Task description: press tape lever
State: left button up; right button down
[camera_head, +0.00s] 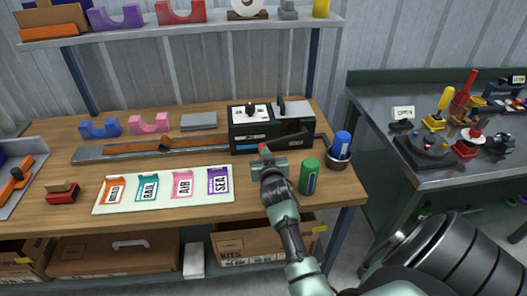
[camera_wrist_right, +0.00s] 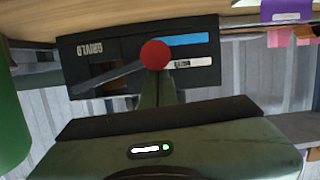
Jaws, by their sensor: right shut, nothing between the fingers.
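The tape machine (camera_head: 250,142) is a black box with a white-topped panel at the back right of the wooden bench. Its dark lever (camera_head: 305,142) slants across the front and ends in a red knob (camera_head: 263,149). In the wrist view the black front (camera_wrist_right: 95,75) shows upside down, with the lever (camera_wrist_right: 115,77) and the round red knob (camera_wrist_right: 155,53). My right gripper (camera_head: 264,156) is shut and empty, its fingertips (camera_wrist_right: 157,78) right at the knob. I cannot tell whether they touch. The fingers hide part of the lever. My left gripper is not in view.
A green can (camera_head: 309,177) stands just right of my right gripper; a cup (camera_head: 338,159) with a blue can is behind it. A label sheet (camera_head: 165,200) lies to the left. A shelf (camera_head: 180,32) spans above, and a second bench (camera_head: 440,181) stands at right.

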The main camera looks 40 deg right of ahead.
jog(key=shift+f, duration=0.6)
jog(key=shift+a+f+n+b, duration=0.15)
jog(key=shift+f+n+b, duration=0.05)
jog(key=shift+n+b, duration=0.2)
jog(key=shift+f, duration=0.3)
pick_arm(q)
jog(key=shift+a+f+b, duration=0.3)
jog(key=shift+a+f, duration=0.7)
pick_arm(e)
jog(key=shift+s+f+n, duration=0.1)
jog(key=shift+f+n, duration=0.05)
jog(key=shift+n, duration=0.15)
